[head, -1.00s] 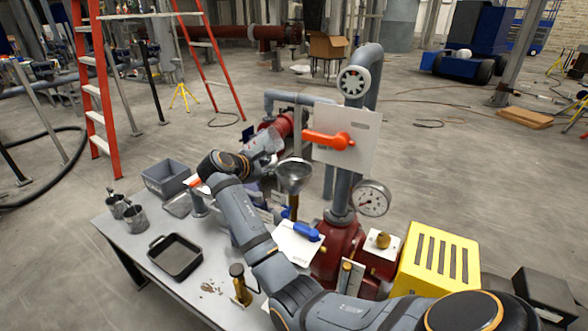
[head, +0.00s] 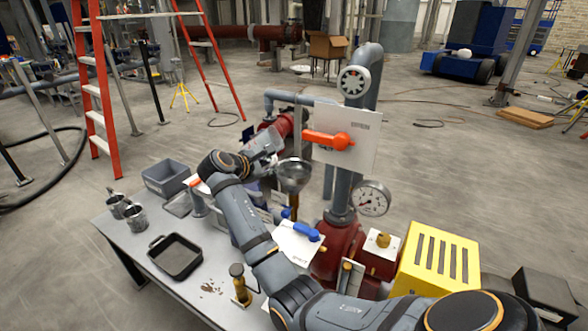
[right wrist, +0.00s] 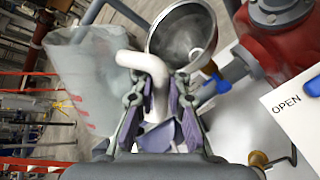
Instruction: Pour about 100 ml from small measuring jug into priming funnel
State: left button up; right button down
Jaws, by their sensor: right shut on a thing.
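The small measuring jug (head: 264,144) is translucent and sits tilted up and left of the funnel in the head view. My right gripper (right wrist: 160,106) is shut on its white handle (right wrist: 150,66); the jug body (right wrist: 84,78) fills the left of the right wrist view. The priming funnel (head: 293,176) is a grey metal bowl on a brownish stem. Its open bowl (right wrist: 184,36) lies just beyond the handle in the wrist view. I cannot make out the liquid level or any stream. My left gripper is out of view.
A sign with an orange lever (head: 330,141) stands right of the funnel, by the pipe and pressure gauge (head: 371,198). A blue-handled valve (head: 307,232) is below. The bench holds a grey bin (head: 166,180), metal cups (head: 134,216) and a black tray (head: 176,257).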

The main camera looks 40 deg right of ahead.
dwell(0.3)
jog(key=shift+r+p, duration=0.15)
jog(key=shift+p, duration=0.25)
jog(key=n+h+p, duration=0.1)
jog(key=p, duration=0.3)
jog(key=shift+s+d, duration=0.1)
jog(key=shift+w+a+f+n+g+h+p, duration=0.25)
jog(key=shift+f+n+g+h+p, duration=0.2)
jog(key=shift+n+g+h+p, duration=0.25)
jog(key=shift+w+a+f+n+h, duration=0.2)
jog(key=shift+n+h, duration=0.1)
jog(key=shift+n, duration=0.1)
notch_tip(320, 180, down, 6)
jog(key=w+a+n+h+b, duration=0.1)
jog(key=n+h+b, duration=0.2)
jog(key=b, duration=0.6)
jog(key=shift+w+a+f+n, duration=0.2)
jog(key=shift+w+a+n, duration=0.1)
jog(key=shift+w, duration=0.05)
jog(key=shift+r, duration=0.1)
